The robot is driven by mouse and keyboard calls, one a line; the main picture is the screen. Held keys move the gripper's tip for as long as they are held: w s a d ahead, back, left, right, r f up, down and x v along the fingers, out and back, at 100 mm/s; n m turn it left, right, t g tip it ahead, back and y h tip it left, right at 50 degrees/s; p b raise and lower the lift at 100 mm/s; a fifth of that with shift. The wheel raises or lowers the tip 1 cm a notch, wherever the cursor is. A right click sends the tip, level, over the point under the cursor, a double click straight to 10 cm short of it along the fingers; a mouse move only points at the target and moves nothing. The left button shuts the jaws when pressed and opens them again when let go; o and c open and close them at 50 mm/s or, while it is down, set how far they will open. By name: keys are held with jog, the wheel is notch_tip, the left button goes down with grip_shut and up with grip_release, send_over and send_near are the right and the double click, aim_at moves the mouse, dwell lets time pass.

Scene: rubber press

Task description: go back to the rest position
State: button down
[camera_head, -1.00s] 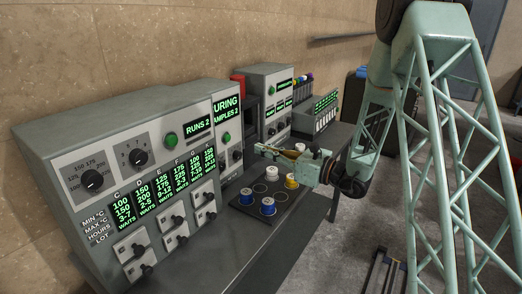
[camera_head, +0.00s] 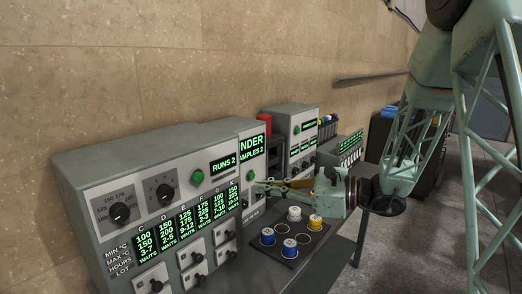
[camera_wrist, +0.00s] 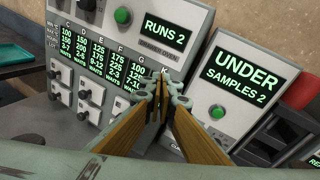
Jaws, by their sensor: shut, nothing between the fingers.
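My gripper (camera_head: 262,187) is in front of the control panels in the head view, shut and empty. It also shows in the wrist view (camera_wrist: 160,78), its fingers closed together and pointing at the panel with the "RUNS 2" display (camera_wrist: 164,29). I cannot tell if the fingertips touch the panel.
The panel with knobs (camera_head: 121,211) and switches stands left. A second panel reads "UNDER SAMPLES 2" (camera_head: 250,146). Further machines (camera_head: 291,117) and a rack of vials (camera_head: 349,153) stand behind. A teal tray (camera_wrist: 14,54) shows at the wrist view's left.

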jog(key=s+r+n+g+h, duration=0.25)
jog(key=s+n, duration=0.25)
jog(key=s, duration=0.9)
jog(key=s+r+n+g+h, duration=0.2)
jog(key=s+n+g+h, duration=0.3)
jog(key=s, duration=0.9)
jog(key=s+d+r+n+t+h, duration=0.1)
jog(key=s+d+n+t+h, duration=0.4)
jog(key=s+d, duration=1.1)
jog(key=shift+s+d+n+h, duration=0.25)
jog(key=shift+d+n+h, duration=1.2)
jog(key=shift+d+n, duration=0.8)
jog(key=shift+a+r+t, duration=0.1)
jog(key=shift+a+t, duration=0.05)
jog(key=shift+t, duration=0.1)
